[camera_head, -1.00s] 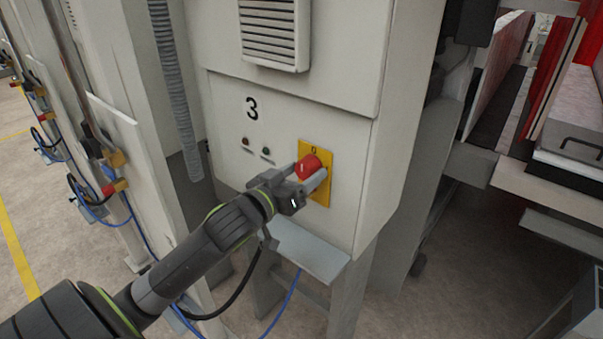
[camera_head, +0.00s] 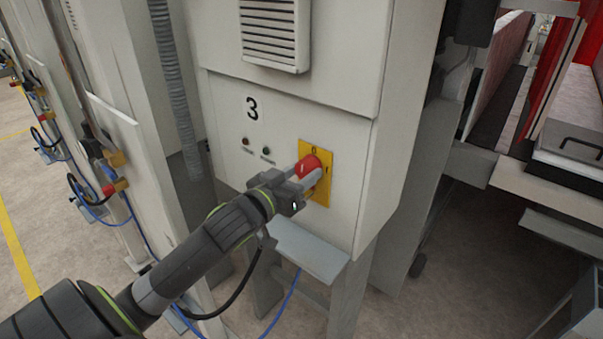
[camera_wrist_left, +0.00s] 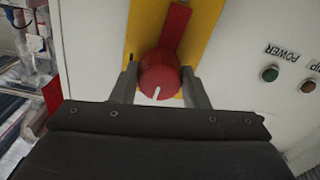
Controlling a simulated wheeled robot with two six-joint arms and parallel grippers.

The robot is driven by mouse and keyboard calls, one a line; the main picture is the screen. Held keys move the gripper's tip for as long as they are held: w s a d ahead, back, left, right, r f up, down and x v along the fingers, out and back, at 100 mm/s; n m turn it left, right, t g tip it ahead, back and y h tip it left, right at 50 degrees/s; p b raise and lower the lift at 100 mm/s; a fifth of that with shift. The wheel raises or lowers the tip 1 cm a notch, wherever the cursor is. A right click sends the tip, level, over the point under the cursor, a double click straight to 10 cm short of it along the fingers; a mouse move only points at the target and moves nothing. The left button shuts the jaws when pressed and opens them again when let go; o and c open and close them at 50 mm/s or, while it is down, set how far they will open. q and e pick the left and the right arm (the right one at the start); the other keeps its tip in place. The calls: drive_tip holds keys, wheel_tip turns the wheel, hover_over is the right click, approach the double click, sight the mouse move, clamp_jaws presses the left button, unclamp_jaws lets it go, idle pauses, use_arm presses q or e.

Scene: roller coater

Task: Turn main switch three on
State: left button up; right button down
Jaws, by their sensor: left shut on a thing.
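The red rotary main switch (camera_head: 311,165) sits on a yellow plate (camera_head: 321,195) on the cabinet panel marked 3 (camera_head: 252,108). My left gripper (camera_head: 308,178) is shut on the switch knob, with a finger on either side of it. In the left wrist view the red knob (camera_wrist_left: 159,75) shows between the two fingertips (camera_wrist_left: 160,86), with a white mark on its face. A red bar runs from the knob along the yellow plate (camera_wrist_left: 150,22). My right gripper is not in view.
A grey ledge (camera_head: 308,250) juts out below the panel. A grey corrugated hose (camera_head: 172,85) hangs at the left.

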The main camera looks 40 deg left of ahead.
use_arm(q)
drive_tip(key=m+p, duration=0.1)
drive_tip(key=m, duration=0.7)
drive_tip(key=shift+a+m, duration=0.1)
drive_tip(key=shift+m, duration=0.2)
drive_tip(key=m, duration=0.4)
drive_tip(key=shift+b, duration=0.35)
drive_tip(key=shift+a+m+b, duration=0.1)
drive_tip(key=shift+m+b, duration=0.4)
drive_tip(key=shift+m, duration=1.8)
drive_tip(key=o, duration=1)
drive_tip(key=shift+r, duration=0.1)
